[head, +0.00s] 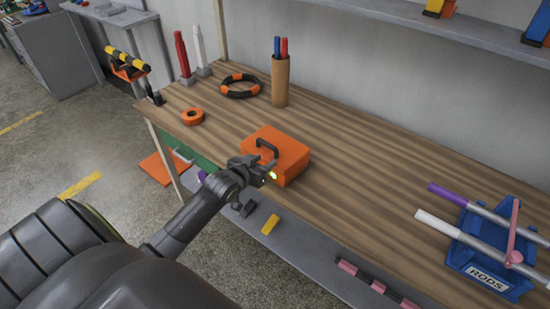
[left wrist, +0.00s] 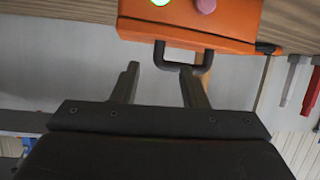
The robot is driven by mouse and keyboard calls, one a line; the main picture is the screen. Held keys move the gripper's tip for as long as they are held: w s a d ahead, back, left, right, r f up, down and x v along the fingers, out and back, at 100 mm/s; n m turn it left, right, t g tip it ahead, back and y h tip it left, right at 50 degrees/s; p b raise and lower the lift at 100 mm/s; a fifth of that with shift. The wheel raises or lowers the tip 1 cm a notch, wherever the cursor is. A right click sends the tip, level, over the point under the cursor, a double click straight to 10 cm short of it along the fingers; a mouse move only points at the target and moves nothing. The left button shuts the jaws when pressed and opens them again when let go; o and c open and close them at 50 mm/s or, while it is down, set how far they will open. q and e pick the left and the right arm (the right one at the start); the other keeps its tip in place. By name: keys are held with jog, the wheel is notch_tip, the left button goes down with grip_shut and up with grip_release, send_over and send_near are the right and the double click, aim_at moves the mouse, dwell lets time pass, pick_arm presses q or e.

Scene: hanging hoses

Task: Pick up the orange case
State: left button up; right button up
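The orange case (head: 288,147) sits on the wooden workbench (head: 345,180) near its front edge, with a dark handle (head: 266,146) on top. My left gripper (head: 268,162) is at the case's front left side, overlapping it in the head view. In the left wrist view the case (left wrist: 225,22) is at the top, and its handle (left wrist: 208,58) points toward my left gripper (left wrist: 160,75). The two fingers are spread apart with nothing held. The handle is right of the middle, at the right fingertip; whether they touch is unclear. My right gripper is out of view.
An orange tape roll (head: 192,116), a black-and-orange ring (head: 240,86) and a brown cup (head: 280,80) with red and blue sticks stand behind the case. A blue rod holder (head: 490,255) is at the right. The bench between is clear.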

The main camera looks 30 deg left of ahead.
aim_at(275, 155)
pick_arm(q)
jog(key=shift+p+x, duration=0.3)
jog(key=shift+x, duration=0.65)
jog(key=shift+p+x, duration=0.3)
jog(key=shift+x, duration=1.65)
jog(key=shift+c, duration=0.2)
grip_shut()
jog(key=shift+r, duration=0.1)
